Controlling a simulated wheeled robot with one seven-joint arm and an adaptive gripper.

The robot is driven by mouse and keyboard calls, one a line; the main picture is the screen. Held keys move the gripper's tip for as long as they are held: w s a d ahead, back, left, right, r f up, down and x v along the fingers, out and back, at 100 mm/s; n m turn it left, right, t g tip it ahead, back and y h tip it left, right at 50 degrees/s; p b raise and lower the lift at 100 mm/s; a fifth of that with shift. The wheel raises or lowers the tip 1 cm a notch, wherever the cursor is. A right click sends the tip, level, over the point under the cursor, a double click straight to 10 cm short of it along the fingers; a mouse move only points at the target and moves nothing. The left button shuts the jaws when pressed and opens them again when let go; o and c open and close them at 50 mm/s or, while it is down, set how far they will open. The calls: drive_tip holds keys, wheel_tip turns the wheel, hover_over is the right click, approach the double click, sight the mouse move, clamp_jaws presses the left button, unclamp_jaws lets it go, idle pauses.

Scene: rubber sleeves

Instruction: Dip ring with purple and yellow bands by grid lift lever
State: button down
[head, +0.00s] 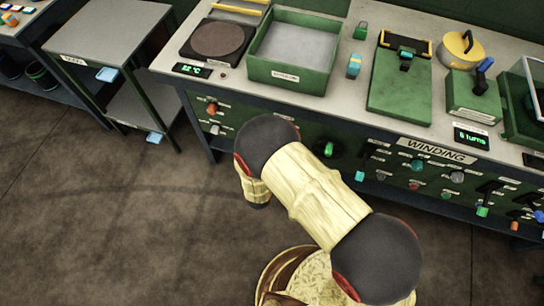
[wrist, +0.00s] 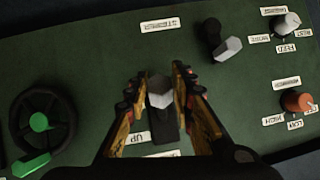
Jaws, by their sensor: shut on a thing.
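In the wrist view, my gripper (wrist: 160,82) has its two fingers on either side of a lever with a pale grey knob (wrist: 160,94) on the green panel, and it is shut on that lever. A label reading UP lies just below the lever and another label lies above it; I cannot read the lever's own name surely. In the head view my arm covers the gripper and this lever. A green tray (head: 290,76) with a grey inside stands on the bench. I cannot make out a ring with purple and yellow bands in either view.
In the wrist view, a second grey-tipped lever (wrist: 222,46) is up right, a black handwheel (wrist: 42,122) left, and grey (wrist: 287,23) and orange (wrist: 294,100) knobs right. On the bench are a hotplate (head: 217,39), a green press (head: 400,85) and a yellow pot (head: 460,50).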

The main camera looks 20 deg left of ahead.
drive_tip(key=shift+w+d+f+t+b, duration=0.1)
drive_tip(key=shift+f+t+b, duration=0.2)
drive_tip(key=shift+f+b, duration=0.05)
idle(0.3)
drive_tip(key=c, duration=1.5)
unclamp_jaws()
drive_tip(key=shift+r, duration=0.1)
drive_tip(key=v, duration=1.2)
